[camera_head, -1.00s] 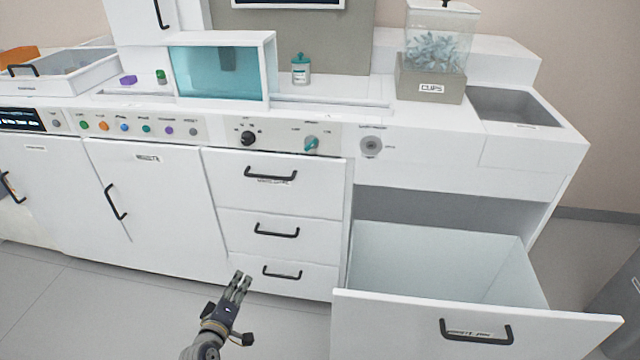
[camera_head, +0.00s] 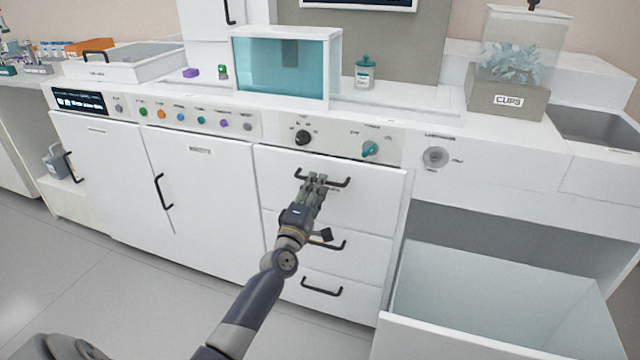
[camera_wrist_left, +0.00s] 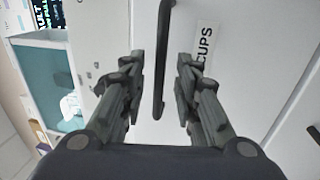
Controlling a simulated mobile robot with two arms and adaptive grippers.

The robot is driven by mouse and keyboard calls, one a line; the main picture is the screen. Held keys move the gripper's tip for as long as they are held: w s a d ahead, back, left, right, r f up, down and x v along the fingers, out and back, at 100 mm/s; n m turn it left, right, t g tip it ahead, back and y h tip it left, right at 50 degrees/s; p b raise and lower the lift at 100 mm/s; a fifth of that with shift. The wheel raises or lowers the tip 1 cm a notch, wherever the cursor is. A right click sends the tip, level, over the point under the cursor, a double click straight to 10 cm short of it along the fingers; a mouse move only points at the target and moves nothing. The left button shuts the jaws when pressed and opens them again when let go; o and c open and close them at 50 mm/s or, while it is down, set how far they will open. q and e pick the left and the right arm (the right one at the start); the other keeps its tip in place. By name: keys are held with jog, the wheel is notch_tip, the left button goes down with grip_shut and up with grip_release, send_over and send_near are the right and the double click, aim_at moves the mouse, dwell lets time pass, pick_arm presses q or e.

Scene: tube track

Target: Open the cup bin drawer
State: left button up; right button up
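The top drawer of the middle stack (camera_head: 375,205) is white and shut. Its black bar handle (camera_head: 342,184) runs across the upper front. The left wrist view shows a drawer front (camera_wrist_left: 225,30) with a "CUPS" label (camera_wrist_left: 203,45) beside a black handle (camera_wrist_left: 161,75). My left gripper (camera_head: 314,178) is at the top drawer's handle and covers part of it. In the wrist view the open fingers (camera_wrist_left: 160,58) lie on either side of the handle, not closed on it. How deep the handle sits between them is unclear. My right gripper is out of view.
Two shut drawers with handles (camera_head: 321,287) lie below. A large drawer (camera_head: 480,335) stands pulled out at the right. Knobs (camera_head: 303,137) line the panel above. A clear cup box labelled "CUPS" (camera_head: 507,103) sits on the counter. Floor at the left is clear.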

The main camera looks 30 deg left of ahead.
aim_at(338, 169)
pick_arm(q)
jog(key=shift+x, duration=1.35)
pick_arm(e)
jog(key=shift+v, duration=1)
pick_arm(q)
jog(key=shift+c, duration=0.3)
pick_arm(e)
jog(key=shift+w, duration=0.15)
pick_arm(q)
grip_shut()
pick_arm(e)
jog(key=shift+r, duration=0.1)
